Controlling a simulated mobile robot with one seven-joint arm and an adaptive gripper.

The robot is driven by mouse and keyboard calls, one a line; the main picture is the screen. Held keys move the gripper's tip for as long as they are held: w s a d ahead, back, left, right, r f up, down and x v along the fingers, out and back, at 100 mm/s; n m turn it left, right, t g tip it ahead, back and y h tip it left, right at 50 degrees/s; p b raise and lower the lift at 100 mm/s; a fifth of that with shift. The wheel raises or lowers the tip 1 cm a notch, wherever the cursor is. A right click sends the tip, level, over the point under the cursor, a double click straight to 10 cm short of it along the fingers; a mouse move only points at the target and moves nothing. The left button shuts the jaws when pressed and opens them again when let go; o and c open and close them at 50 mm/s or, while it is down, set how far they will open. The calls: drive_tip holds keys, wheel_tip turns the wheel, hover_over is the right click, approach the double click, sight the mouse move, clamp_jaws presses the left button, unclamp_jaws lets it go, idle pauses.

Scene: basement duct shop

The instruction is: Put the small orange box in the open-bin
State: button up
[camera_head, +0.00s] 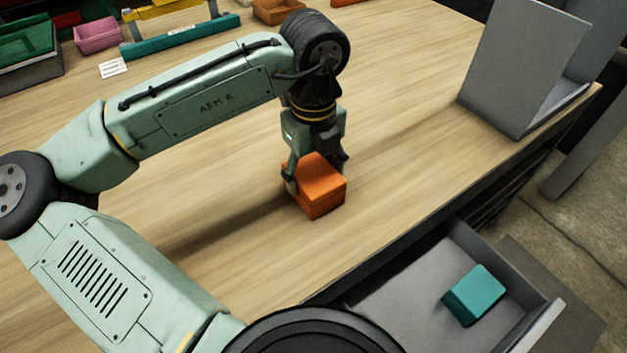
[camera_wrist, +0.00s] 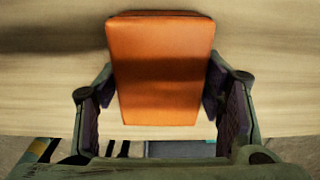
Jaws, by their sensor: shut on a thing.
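The small orange box (camera_head: 319,190) is over the wooden table, near the middle of the head view. My gripper (camera_head: 318,173) points down with a finger on each side of the box and is shut on it. In the wrist view the orange box (camera_wrist: 160,75) fills the space between the two fingers of my gripper (camera_wrist: 160,92). I cannot tell whether its underside touches the table. An open grey drawer-like bin (camera_head: 385,297) sticks out below the table's front edge, with a teal box (camera_head: 474,294) inside at its right end.
A grey open-sided holder (camera_head: 522,65) stands at the table's right corner. Along the back are a pink bin (camera_head: 98,35), an orange-brown tray (camera_head: 278,11) and a long teal bar (camera_head: 180,38). The wooden tabletop (camera_head: 420,120) is clear around the box.

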drive_tip(key=c, duration=0.5)
